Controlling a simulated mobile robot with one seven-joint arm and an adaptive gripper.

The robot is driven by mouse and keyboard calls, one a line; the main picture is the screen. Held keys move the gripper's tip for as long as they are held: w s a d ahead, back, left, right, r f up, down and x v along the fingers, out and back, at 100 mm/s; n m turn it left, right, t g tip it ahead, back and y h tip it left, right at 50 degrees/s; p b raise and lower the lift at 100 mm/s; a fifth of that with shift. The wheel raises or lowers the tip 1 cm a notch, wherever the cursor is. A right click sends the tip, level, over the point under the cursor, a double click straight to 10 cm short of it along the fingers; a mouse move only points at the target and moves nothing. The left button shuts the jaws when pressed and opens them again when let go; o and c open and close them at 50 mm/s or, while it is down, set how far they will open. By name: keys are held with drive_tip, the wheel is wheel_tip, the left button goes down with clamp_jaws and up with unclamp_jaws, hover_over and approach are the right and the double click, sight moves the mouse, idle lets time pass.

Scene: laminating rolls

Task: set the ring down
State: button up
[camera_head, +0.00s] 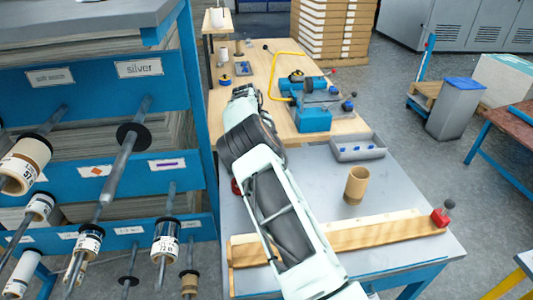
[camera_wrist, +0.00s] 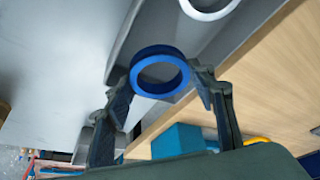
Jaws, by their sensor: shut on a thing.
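A blue ring (camera_wrist: 158,51) shows in the wrist view, its open middle facing the camera. My gripper (camera_wrist: 160,76) is shut on it, with one fingertip at each side of the ring. In the wrist view the ring lies over a grey surface close to a wooden edge; I cannot tell whether it touches anything below.
A blue machine (camera_head: 313,118) with a yellow hose is right of my gripper. A grey tray (camera_head: 358,149), cardboard tube (camera_head: 356,186) and wooden bar (camera_head: 375,232) are on the grey table. A roll rack (camera_head: 100,75) closes off the left.

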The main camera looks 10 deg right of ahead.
drive_tip(key=shift+w+f, duration=0.15)
drive_tip(key=shift+f, duration=1.5)
drive_tip(key=shift+f, duration=0.15)
drive_tip(key=shift+f, duration=0.15)
drive_tip(key=o, duration=1)
drive_tip(key=shift+r, duration=0.2)
drive_tip(key=shift+r, duration=0.25)
drive_tip(key=v, duration=1.1)
drive_tip(key=shift+a+r+b, duration=0.2)
drive_tip(key=shift+r+b, duration=0.05)
drive_tip(key=shift+b, duration=0.05)
